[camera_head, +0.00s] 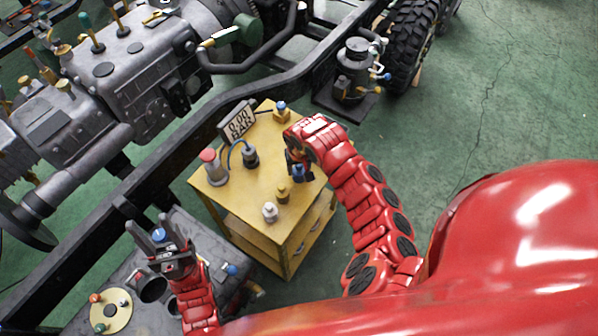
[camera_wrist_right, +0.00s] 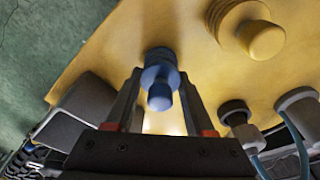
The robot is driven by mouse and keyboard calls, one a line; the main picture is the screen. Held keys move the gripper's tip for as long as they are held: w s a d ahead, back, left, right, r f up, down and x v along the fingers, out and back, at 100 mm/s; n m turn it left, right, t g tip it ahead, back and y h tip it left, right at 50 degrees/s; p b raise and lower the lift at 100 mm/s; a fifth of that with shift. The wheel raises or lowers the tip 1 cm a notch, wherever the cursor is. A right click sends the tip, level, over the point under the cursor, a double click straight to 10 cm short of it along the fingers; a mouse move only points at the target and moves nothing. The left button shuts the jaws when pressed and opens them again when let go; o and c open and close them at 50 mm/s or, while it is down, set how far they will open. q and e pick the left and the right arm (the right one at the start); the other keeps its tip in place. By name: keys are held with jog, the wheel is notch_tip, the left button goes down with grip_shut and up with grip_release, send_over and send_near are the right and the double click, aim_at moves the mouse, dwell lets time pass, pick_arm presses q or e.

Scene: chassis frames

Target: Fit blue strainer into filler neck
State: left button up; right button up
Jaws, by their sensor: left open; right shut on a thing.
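The blue strainer (camera_head: 299,173) is in my right gripper (camera_head: 295,163), over the right side of the yellow cart. In the right wrist view the blue strainer (camera_wrist_right: 160,76) stands between the two fingers of my right gripper (camera_wrist_right: 160,98), which is shut on it. I cannot tell whether its lower end touches the cart top. My left gripper (camera_head: 150,232) is open above the dark grey unit at lower left, with a blue-topped part (camera_head: 159,235) showing between its fingers. Dark round openings (camera_head: 152,288) show beside it; I cannot tell which is the filler neck.
The yellow cart (camera_head: 228,193) carries a gauge reading 0.00 BAR (camera_head: 238,122), a red-topped part (camera_head: 211,166), a dark cylinder (camera_head: 250,155), a brass piece (camera_head: 282,191) and a white piece (camera_head: 270,212). The chassis rail (camera_head: 170,150) runs behind it.

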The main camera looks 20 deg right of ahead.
grip_shut()
jog(key=shift+r+b, duration=0.3)
jog(key=shift+r, duration=0.4)
jog(key=shift+s+d+r+b, duration=0.1)
jog(key=shift+s+r+b, duration=0.3)
jog(key=shift+r, duration=0.65)
jog(key=s+r, duration=0.1)
jog(key=s, duration=1.3)
jog(key=n, duration=0.1)
send_near(300, 166)
jog(key=s, duration=0.3)
jog(key=shift+f, duration=0.2)
